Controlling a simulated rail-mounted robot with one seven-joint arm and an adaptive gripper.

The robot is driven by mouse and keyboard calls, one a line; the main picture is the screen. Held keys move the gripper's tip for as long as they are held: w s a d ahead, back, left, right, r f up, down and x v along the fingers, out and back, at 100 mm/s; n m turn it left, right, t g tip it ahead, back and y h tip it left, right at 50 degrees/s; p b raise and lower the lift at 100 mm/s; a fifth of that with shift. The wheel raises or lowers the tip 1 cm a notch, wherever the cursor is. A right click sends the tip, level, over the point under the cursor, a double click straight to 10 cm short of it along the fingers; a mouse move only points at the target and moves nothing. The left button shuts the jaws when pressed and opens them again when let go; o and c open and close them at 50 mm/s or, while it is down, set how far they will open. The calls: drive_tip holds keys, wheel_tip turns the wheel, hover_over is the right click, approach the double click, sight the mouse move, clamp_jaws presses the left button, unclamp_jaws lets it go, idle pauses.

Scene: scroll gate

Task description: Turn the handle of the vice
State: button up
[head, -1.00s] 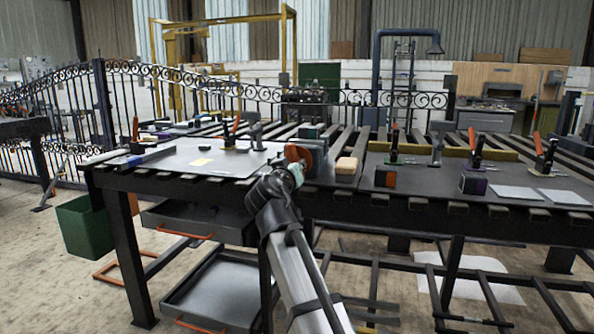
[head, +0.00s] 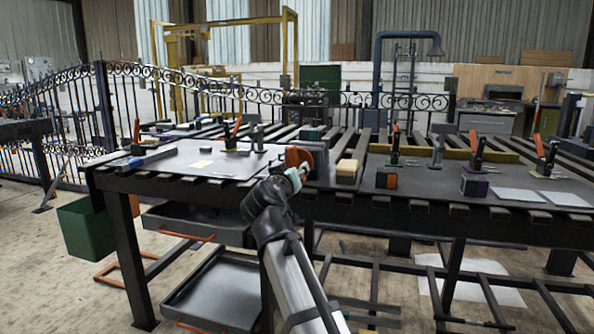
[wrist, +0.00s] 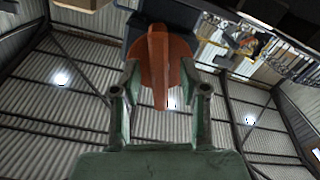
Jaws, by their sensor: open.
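The vice (head: 317,160) is a dark block-like body at the front edge of the long table, left of its middle. Its handle (head: 299,156) is a reddish-orange round piece facing my arm. In the wrist view the handle (wrist: 158,55) stands as an orange disc with a raised ridge, between my two fingers. My gripper (head: 299,172) is at the handle in the head view. In the wrist view my gripper (wrist: 158,72) is open, with one finger on each side of the handle. Whether the fingertips touch it I cannot tell.
An orange-and-black block (head: 386,178) and a dark box (head: 474,186) are farther right. Upright clamps with orange levers (head: 231,136) stand on the table. A drawer (head: 200,222) sits below the table edge.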

drive_tip(key=v, duration=0.9)
drive_tip(key=shift+s, duration=0.4)
